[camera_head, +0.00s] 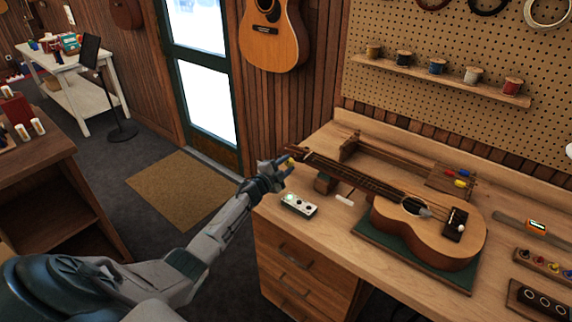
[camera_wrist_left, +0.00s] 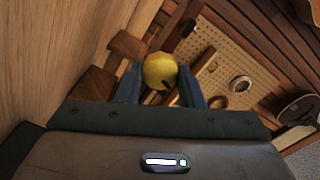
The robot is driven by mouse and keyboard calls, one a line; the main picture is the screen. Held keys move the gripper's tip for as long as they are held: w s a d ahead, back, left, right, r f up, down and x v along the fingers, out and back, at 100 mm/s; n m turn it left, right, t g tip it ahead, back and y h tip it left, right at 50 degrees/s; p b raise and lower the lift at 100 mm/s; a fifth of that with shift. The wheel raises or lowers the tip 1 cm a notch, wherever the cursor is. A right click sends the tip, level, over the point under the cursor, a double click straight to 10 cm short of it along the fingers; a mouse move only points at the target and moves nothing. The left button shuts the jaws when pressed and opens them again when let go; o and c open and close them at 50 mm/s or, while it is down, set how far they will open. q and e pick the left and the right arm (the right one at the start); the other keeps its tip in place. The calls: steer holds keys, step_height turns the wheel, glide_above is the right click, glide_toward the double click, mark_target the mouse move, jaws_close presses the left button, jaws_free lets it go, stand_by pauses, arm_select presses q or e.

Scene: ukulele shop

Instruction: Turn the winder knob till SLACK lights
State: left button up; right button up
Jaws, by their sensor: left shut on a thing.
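The ukulele (camera_head: 394,218) lies face up on a green mat (camera_head: 372,232), its neck pointing left over a wooden neck rest (camera_head: 324,183). My left gripper (camera_head: 282,168) is at the headstock end, past the bench's left edge. It is shut on the yellow winder knob (camera_head: 290,161). In the left wrist view the round yellow knob (camera_wrist_left: 158,66), with a dark mark low on its face, sits between the gripper's two blue fingers (camera_wrist_left: 160,84). A small pale box (camera_head: 299,205) on the bench shows a green light at its left end; its labels are too small to read. My right gripper is out of view.
A small white piece (camera_head: 345,199) lies by the neck. Spools line a wall shelf (camera_head: 440,80). The bench's front left corner is clear.

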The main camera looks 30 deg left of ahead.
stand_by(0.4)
arm_select(q)
steer(key=o, duration=0.7)
steer(key=s, duration=0.3)
steer(key=s+b, duration=0.1)
steer(key=s, duration=0.5)
steer(key=shift+a+f+b, duration=0.2)
steer(key=shift+a+b, duration=0.2)
steer(key=shift+s+r, duration=0.15)
steer(key=shift+s, duration=0.7)
